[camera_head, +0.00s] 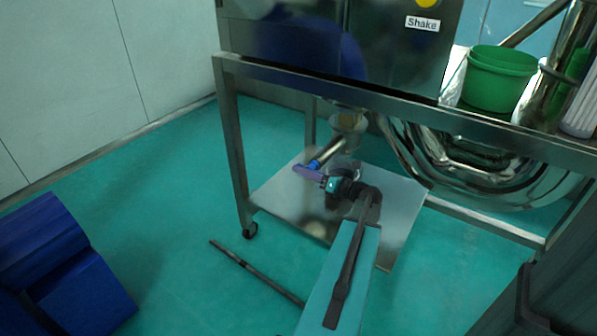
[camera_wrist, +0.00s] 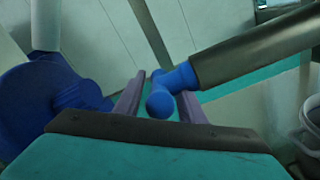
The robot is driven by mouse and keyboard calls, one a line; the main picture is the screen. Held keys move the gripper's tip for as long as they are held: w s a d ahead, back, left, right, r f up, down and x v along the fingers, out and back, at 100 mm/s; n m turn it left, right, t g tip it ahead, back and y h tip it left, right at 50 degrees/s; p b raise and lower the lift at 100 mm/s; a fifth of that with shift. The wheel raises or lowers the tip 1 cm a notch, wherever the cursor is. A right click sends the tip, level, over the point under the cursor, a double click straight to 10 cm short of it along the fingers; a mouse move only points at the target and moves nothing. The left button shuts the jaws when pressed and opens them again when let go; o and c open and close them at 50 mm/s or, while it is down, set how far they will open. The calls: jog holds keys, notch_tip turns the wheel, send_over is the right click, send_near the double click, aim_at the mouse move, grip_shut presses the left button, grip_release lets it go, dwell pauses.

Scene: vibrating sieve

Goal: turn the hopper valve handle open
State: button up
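The blue valve handle (camera_head: 314,164) sits at the end of a metal pipe (camera_head: 332,149) under the steel machine. In the wrist view the blue handle (camera_wrist: 160,103) has a rounded knob and a crosspiece joined to the grey pipe (camera_wrist: 255,55). My gripper (camera_head: 304,172) has purple fingers and reaches the handle from below. In the wrist view my gripper (camera_wrist: 160,96) has its fingers spread on either side of the knob. Narrow gaps seem to show, but I cannot tell whether a finger touches it.
A steel frame (camera_head: 400,105) carries the machine, with a lower plate (camera_head: 405,205) beneath my arm. A green bucket (camera_head: 495,80) stands on the frame at right. A curved steel vessel (camera_head: 470,165) hangs below it. Blue blocks (camera_head: 65,265) stand at lower left.

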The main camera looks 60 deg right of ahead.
jog(key=shift+w, duration=1.2)
grip_shut()
jog(key=shift+a, duration=0.2)
jog(key=shift+d, duration=0.15)
